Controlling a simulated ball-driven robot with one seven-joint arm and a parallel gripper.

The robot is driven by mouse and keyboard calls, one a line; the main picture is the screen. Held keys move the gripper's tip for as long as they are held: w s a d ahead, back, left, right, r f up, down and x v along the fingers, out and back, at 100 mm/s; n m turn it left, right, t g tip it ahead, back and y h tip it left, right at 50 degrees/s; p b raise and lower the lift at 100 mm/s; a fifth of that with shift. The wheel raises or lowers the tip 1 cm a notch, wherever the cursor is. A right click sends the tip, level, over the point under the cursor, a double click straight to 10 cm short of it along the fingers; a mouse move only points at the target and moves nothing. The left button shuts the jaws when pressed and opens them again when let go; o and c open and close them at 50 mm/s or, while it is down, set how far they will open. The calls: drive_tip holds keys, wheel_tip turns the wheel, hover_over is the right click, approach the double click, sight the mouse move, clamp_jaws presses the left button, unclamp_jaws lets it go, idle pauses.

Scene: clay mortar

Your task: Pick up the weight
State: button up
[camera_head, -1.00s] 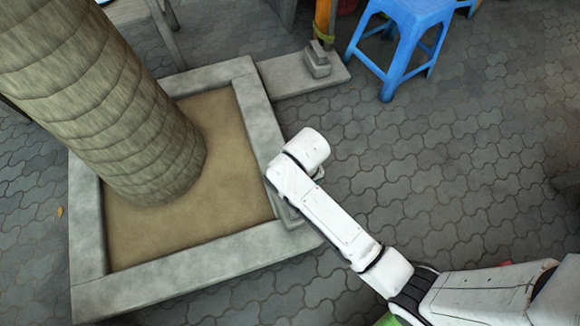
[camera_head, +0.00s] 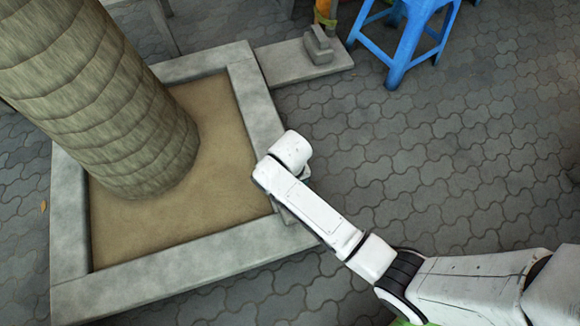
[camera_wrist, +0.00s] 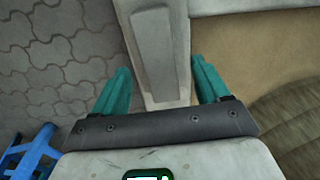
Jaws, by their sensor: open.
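A small grey block with a narrower top (camera_head: 318,45), shaped like a weight, sits on a stone slab at the top of the head view. My gripper is hidden behind my white arm there. In the wrist view my gripper (camera_wrist: 162,88) is open, its two teal fingers apart and empty. A long, tapering grey block (camera_wrist: 152,50) lies ahead of and between the fingers, on or along the planter's rim. I cannot tell whether this block is the weight. I see no contact with the fingers.
A square stone planter (camera_head: 70,215) with sand surrounds a thick tree trunk (camera_head: 105,100). The stone slab (camera_head: 285,65) adjoins its far corner. A blue stool (camera_head: 405,35) stands at the upper right. Paved floor to the right is mostly clear.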

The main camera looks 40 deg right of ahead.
wheel_tip(320, 180, down, 5)
drive_tip(key=b, duration=0.3)
drive_tip(key=shift+w+d, duration=0.15)
drive_tip(key=shift+r, duration=0.1)
clamp_jaws()
idle(0.4)
drive_tip(key=shift+w+r, duration=0.2)
